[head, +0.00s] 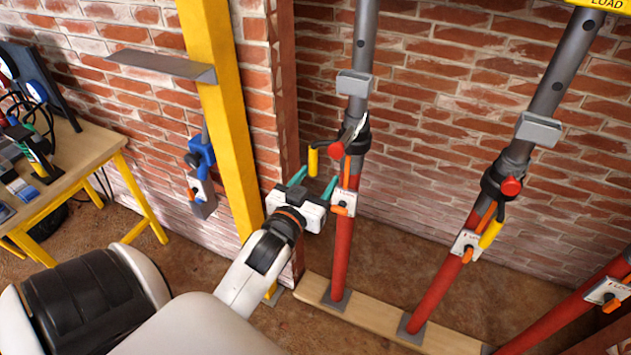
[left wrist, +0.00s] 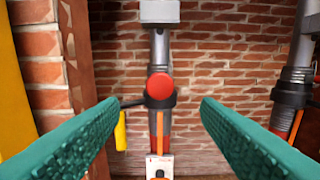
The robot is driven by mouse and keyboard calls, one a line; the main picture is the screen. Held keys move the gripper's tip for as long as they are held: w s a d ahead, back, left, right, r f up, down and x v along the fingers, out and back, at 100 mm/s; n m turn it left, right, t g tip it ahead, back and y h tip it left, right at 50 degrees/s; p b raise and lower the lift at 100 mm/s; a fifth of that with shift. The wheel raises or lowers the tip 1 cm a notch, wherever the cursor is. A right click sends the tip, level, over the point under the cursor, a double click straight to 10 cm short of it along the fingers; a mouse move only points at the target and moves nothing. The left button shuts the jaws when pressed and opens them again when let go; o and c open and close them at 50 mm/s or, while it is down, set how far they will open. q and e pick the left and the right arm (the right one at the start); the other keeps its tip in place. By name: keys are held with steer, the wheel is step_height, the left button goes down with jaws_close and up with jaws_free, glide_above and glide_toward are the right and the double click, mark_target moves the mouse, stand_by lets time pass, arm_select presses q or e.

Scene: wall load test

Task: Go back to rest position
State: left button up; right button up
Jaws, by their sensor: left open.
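My left gripper (head: 312,182) is open and empty, with teal fingers, just left of the nearest prop. In the left wrist view the two teal fingers (left wrist: 160,125) are spread apart, with the prop's red knob (left wrist: 159,87) showing between and beyond them. That prop (head: 343,240) has a red lower tube, a grey upper tube and a black collar. A yellow handle (head: 313,160) sticks out left of the collar, close to the fingers; it also shows in the left wrist view (left wrist: 120,131). Whether the fingers touch anything is unclear. My right gripper is not in view.
A second prop (head: 436,285) and a third red one (head: 560,310) stand to the right. A wooden plank (head: 385,317) lies under the props. A yellow post (head: 228,130) carries a metal shelf (head: 160,66). A workbench (head: 75,165) with tools stands at the left. Brick walls close the back.

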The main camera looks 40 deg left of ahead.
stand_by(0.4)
arm_select(q)
steer(key=s+d+f+m+g+h, duration=0.1)
steer(key=s+d+f+g, duration=0.15)
steer(key=f, duration=0.95)
steer(key=s+d+f+m+g+h, duration=0.1)
steer(key=s+d+f+g, duration=0.15)
steer(key=f, duration=0.95)
steer(key=s+d+f+g+h, duration=0.1)
steer(key=f+g, duration=0.2)
steer(key=f, duration=0.8)
steer(key=s+d+f+m+g+h, duration=0.1)
steer(key=s+d+f+g, duration=0.1)
steer(key=s+f, duration=0.5)
steer(key=s+d+f+m+g, duration=0.1)
steer(key=s+d+f+g, duration=0.1)
steer(key=s+f, duration=0.45)
steer(key=s+f+g, duration=0.1)
steer(key=s+f, duration=0.2)
steer(key=s, duration=0.3)
steer(key=s+f+g, duration=0.2)
steer(key=s+f, duration=0.1)
steer(key=s, duration=0.3)
steer(key=s+f+m+g, duration=0.1)
steer(key=s+f, duration=0.2)
steer(key=s, duration=0.3)
steer(key=shift+s+d, duration=0.2)
steer(key=shift+s, duration=0.1)
